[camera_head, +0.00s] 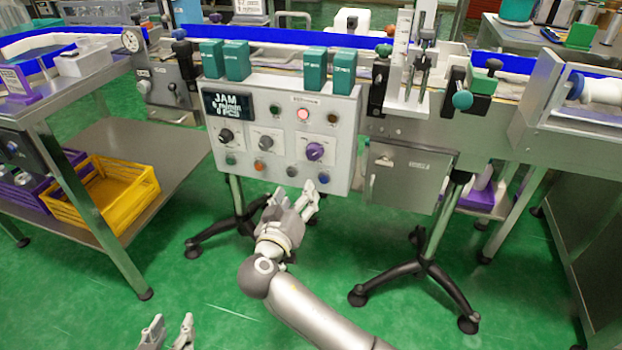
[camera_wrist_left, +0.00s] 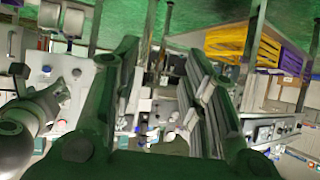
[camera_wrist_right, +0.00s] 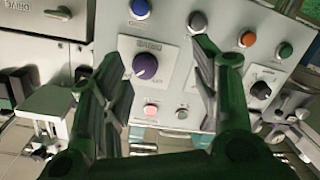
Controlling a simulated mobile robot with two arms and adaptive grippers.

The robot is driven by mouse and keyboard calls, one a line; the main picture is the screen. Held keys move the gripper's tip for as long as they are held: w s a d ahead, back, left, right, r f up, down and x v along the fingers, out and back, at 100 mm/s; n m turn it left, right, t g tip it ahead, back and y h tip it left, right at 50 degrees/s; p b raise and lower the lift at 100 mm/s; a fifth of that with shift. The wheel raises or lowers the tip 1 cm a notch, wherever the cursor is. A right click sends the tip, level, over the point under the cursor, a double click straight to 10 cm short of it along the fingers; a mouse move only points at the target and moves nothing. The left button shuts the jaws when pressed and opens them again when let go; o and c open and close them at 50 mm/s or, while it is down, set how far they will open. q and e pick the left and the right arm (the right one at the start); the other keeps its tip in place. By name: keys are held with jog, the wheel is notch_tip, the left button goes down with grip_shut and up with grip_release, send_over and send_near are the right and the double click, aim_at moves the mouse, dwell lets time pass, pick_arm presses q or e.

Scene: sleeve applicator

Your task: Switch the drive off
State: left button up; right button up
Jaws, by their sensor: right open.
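The grey box labelled DRIVE (camera_wrist_right: 38,22) is at the upper left of the right wrist view, with a dark handle (camera_wrist_right: 60,13) on it. In the head view the matching grey box (camera_head: 410,180) hangs under the conveyor, right of the control panel (camera_head: 285,130). The handle's exact setting is not clear. My right gripper (camera_head: 293,192) is open and empty, just in front of the panel's lower edge. In the right wrist view its fingers (camera_wrist_right: 160,80) frame the purple knob (camera_wrist_right: 145,66). My left gripper (camera_head: 168,332) is open and empty, low at the bottom edge.
The panel also carries a black knob (camera_head: 226,136), a grey knob (camera_head: 265,142), a lit red lamp (camera_head: 303,115) and a row of coloured buttons. A yellow crate (camera_head: 105,190) sits on the left shelf. Black stand feet (camera_head: 425,265) stand on the open green floor.

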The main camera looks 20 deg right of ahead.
aim_at(313, 155)
jog(key=w+d+r, duration=0.1)
jog(key=w, duration=0.1)
jog(key=w+d+r+m+h+b, duration=0.1)
jog(key=w+d, duration=0.1)
jog(key=w+d+r+m+b, duration=0.1)
jog(key=w+d+r, duration=0.1)
jog(key=w, duration=0.1)
jog(key=shift+d+t, duration=0.2)
jog(key=shift+t, duration=0.1)
pick_arm(q)
notch_tip(313, 155, up, 9)
jog(key=w+d+t+h, duration=0.1)
jog(key=w+t, duration=0.1)
jog(key=t, duration=0.2)
jog(key=shift+d+t, duration=0.2)
jog(key=shift+t, duration=0.1)
pick_arm(e)
jog(key=shift+w+d, duration=0.35)
jog(key=shift+w, duration=0.2)
